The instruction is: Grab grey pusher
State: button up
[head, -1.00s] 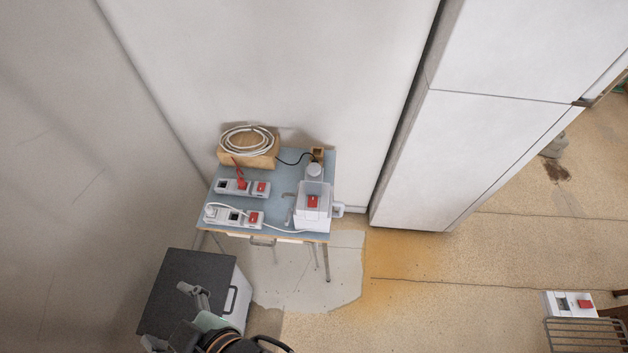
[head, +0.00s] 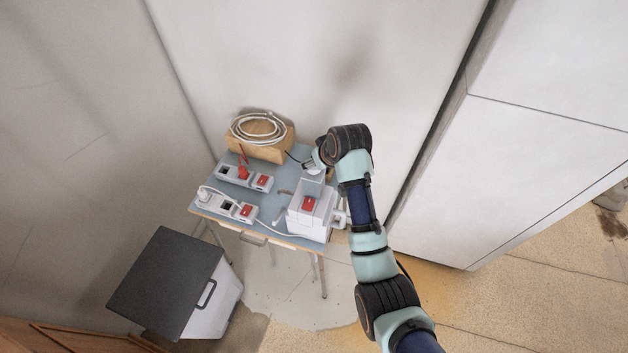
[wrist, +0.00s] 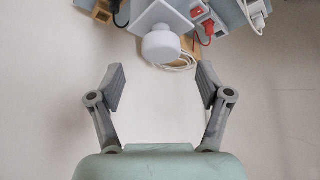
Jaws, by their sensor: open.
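In the wrist view, a pale grey piece with a round knob (wrist: 161,46) on a square plate (wrist: 160,17) shows at the top centre; I take it for the grey pusher. My gripper (wrist: 160,76) is open and empty, with one finger on each side of the picture. The knob lies just above the gap between the fingertips in the picture, and neither finger touches it. In the head view, my arm reaches over the back right of the blue table (head: 268,207) and its end largely hides the pusher and my fingers.
A white box (head: 323,221) with a red part (head: 309,203) stands at the table's right. Two power strips (head: 243,178) with red plugs lie at the left. A coiled white cable (head: 258,128) rests on a wooden block (head: 263,148). Walls stand close behind and left.

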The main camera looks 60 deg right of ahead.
aim_at(314, 179)
jog(key=shift+x, duration=2.75)
jog(key=shift+a+f, duration=0.1)
jog(key=shift+a, duration=0.05)
grip_shut()
